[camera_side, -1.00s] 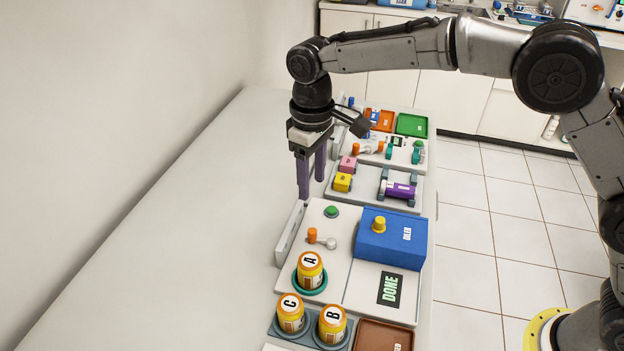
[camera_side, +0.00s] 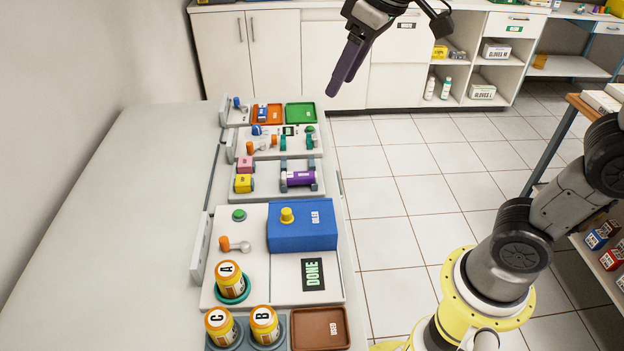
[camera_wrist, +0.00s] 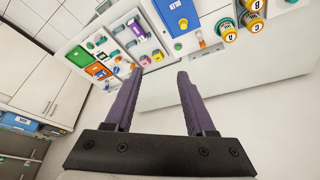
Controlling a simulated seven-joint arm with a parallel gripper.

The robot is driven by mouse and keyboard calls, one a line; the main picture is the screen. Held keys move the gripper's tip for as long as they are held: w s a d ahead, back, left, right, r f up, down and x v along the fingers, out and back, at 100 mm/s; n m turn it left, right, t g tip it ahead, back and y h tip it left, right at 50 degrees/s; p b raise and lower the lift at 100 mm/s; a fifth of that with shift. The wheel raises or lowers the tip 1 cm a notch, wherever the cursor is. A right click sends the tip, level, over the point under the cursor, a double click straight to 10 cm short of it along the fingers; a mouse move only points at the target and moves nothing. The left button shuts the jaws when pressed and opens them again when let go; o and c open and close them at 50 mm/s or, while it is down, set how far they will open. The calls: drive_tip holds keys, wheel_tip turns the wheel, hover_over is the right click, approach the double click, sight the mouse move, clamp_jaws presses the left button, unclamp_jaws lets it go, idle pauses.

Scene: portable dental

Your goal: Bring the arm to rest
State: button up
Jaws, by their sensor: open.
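My gripper (camera_side: 347,68) is raised in the air near the top of the side view, well clear of the table. Its two purple fingers are apart and empty. In the wrist view my gripper (camera_wrist: 160,78) shows a wide gap between the fingertips, with the table and its devices beyond. Most of my arm between base and wrist is outside the side view.
The white table (camera_side: 110,230) carries a blue box (camera_side: 290,238), a panel reading DONE (camera_side: 313,274), bottles A (camera_side: 230,280), B (camera_side: 264,325) and C (camera_side: 219,326), and a brown tray (camera_side: 322,315). Cabinets (camera_side: 300,60) stand behind. The left tabletop is bare.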

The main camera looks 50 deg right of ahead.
drive_tip(key=s+d+f+m, duration=0.1)
drive_tip(key=s+d+f, duration=0.1)
drive_tip(key=s+f, duration=0.3)
drive_tip(key=s+d+f+m+t, duration=0.1)
drive_tip(key=s+d+f, duration=0.2)
drive_tip(key=s, duration=0.7)
wheel_tip(320, 180, down, 2)
drive_tip(key=shift+s+f+h, duration=0.2)
drive_tip(key=shift+s+h, duration=0.1)
drive_tip(key=shift+s, duration=0.1)
drive_tip(key=shift+o, duration=0.2)
drive_tip(key=shift+s, duration=0.1)
